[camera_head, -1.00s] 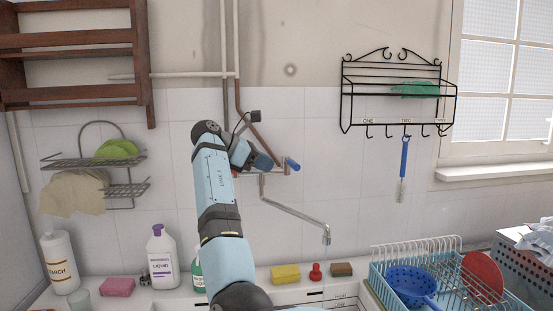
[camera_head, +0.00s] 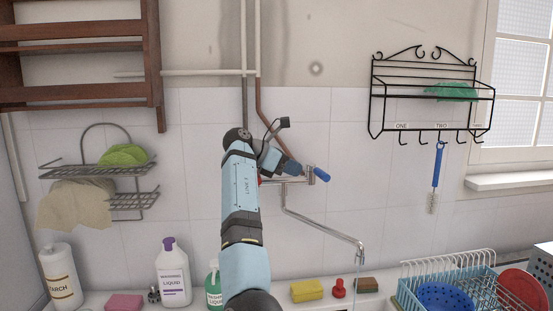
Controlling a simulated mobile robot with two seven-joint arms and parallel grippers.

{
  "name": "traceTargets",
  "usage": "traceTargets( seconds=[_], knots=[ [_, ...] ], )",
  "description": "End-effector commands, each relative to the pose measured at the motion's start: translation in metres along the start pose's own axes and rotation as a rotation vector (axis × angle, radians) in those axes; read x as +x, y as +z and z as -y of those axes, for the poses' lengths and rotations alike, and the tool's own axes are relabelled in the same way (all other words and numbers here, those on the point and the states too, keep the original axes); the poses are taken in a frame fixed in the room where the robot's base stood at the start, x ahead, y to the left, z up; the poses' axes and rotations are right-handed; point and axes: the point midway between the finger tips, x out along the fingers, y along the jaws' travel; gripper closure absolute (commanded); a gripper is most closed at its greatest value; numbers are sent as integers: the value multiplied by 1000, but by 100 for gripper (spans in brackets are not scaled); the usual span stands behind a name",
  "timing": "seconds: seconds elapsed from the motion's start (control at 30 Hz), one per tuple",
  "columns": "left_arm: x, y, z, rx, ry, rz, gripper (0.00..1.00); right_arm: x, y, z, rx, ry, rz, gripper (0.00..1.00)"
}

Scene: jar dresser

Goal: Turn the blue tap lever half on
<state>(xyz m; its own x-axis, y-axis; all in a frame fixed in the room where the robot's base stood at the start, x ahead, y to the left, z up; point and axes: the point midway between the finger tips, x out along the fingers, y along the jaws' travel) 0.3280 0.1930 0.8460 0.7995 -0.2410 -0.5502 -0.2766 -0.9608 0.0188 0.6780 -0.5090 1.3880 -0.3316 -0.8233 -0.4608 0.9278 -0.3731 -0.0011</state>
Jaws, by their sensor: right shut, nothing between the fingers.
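The blue tap lever (camera_head: 321,173) sits at the right end of the wall tap and slants down to the right. The tap's metal spout (camera_head: 322,228) runs down to the right, with a thin pale line below its mouth that looks like water. My right arm rises from the bottom centre and hides the tap's left part. My right gripper (camera_head: 292,167) is shut and empty, just left of the lever; I cannot tell whether it touches it. A bit of red (camera_head: 260,181) shows beside my arm. My left gripper is out of view.
Copper and pale pipes run down the wall behind the tap. A black hook rack (camera_head: 430,97) hangs to the right with a blue brush (camera_head: 438,165). Bottles, a yellow sponge (camera_head: 307,290) and a dish rack (camera_head: 447,280) stand below. The wall between lever and rack is clear.

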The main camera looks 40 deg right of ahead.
Motion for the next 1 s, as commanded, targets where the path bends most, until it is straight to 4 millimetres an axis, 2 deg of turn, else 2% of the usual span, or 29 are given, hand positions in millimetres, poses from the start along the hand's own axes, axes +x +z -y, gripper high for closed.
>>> traceTargets(
  seconds=[0.1, 0.3, 0.83, 1.0],
  knots=[
    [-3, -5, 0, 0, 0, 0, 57, 21, 5, 0, 1, -2, -1, 100],
    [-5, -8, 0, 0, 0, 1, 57, 43, 10, 0, 0, 0, -1, 100],
    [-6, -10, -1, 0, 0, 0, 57, 51, 13, 1, -1, 3, 0, 100],
    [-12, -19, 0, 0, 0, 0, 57, 64, 22, 7, -10, 21, 0, 100]
  ],
)
